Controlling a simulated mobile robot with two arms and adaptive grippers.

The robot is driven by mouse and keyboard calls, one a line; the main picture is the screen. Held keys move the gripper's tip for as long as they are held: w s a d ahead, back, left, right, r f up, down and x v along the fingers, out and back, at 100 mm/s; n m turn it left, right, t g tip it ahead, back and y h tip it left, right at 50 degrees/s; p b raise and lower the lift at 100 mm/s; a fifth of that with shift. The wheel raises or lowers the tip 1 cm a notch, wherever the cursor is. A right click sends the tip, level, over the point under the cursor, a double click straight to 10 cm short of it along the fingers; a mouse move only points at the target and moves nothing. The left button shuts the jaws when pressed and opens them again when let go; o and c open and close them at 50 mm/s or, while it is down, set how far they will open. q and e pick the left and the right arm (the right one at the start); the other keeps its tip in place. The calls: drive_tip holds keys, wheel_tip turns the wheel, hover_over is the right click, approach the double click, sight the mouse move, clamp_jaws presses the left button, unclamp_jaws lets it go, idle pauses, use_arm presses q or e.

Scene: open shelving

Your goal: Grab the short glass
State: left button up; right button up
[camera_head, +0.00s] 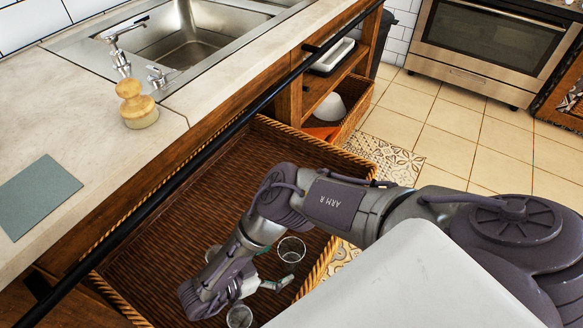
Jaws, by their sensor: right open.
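Clear glasses stand in the woven basket (180,190) below the counter. One glass (291,249) stands just beyond my right gripper (280,284), near the basket's right side. Another glass (240,316) is at the near edge of the basket, beside the wrist. A third glass (212,253) is partly hidden behind my right arm. I cannot tell which one is the short glass. My right gripper is low in the basket, open, with its fingers pointing right; no glass shows between them. My left gripper is out of view.
The counter with a black rail (200,158) runs along the basket's left side. A wooden brush (136,105), a grey-green mat (36,196) and a sink (188,40) are on the counter. The basket's far left part is empty. An oven (490,45) stands at the back right.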

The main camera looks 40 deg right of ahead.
sight(300, 252)
drive_tip(key=x, duration=0.4)
drive_tip(key=shift+f+b, duration=0.1)
drive_tip(key=shift+b, duration=0.25)
drive_tip(key=shift+d+f, duration=0.15)
drive_tip(key=shift+d, duration=0.35)
drive_tip(key=c, duration=1.4)
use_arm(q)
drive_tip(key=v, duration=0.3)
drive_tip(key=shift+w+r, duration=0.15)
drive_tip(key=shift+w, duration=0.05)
